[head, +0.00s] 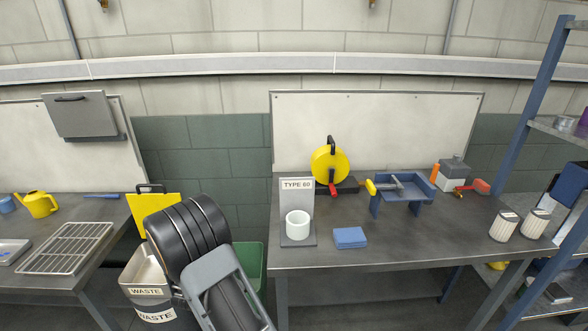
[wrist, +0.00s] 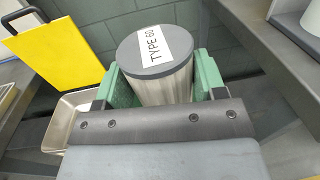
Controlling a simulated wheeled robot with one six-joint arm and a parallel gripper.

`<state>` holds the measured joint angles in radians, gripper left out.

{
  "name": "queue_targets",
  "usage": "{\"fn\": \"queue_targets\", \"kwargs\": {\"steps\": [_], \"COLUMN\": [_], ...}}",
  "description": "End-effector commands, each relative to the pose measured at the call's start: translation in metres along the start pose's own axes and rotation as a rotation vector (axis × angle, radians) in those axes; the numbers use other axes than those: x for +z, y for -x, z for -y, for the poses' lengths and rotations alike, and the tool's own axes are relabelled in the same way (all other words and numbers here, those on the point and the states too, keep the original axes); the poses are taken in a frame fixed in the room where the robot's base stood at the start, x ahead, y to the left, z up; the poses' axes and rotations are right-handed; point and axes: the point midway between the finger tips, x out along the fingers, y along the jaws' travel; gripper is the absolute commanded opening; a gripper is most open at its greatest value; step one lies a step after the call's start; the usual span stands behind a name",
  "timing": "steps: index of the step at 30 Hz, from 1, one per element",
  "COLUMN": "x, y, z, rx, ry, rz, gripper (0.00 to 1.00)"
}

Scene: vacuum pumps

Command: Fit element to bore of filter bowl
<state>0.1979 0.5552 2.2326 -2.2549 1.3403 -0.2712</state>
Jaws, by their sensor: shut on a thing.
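My gripper (wrist: 165,80) is shut on a pale ribbed filter element (wrist: 165,85) with a dark grey end cap, its green fingers on either side. The cap's white label appears to read TYPE 60; its end is hard to read. The element's lower part is hidden behind the gripper body. In the head view my arm covers the gripper and element. The white, open-topped filter bowl (head: 298,226) stands upright on a grey stand with a TYPE 60 sign on the right bench. A bit of it shows at the wrist view's upper right corner (wrist: 312,18), apart from the gripper.
On the right bench (head: 400,245) are a blue block (head: 350,238), a blue stand (head: 403,190), a yellow reel (head: 328,164) and two filter elements (head: 503,227). A waste bin (head: 148,283) and yellow panel (wrist: 55,55) stand left of the bench. A shelf rack (head: 530,95) is at right.

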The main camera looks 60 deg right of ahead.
Motion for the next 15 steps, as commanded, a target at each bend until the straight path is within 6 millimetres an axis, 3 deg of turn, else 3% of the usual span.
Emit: {"fn": "queue_targets", "kwargs": {"steps": [1, 6, 12, 15], "x": [0.031, 0.08, 0.122, 0.137], "y": [-0.019, -0.061, -0.086, -0.091], "z": [0.025, 0.102, 0.179, 0.207], "rx": [-0.097, -0.385, -0.65, -0.743], "ry": [-0.004, -0.003, -0.001, -0.001], "rz": [0.003, 0.003, 0.002, 0.001], "gripper": [0.39, 0.38, 0.38, 0.38]}}
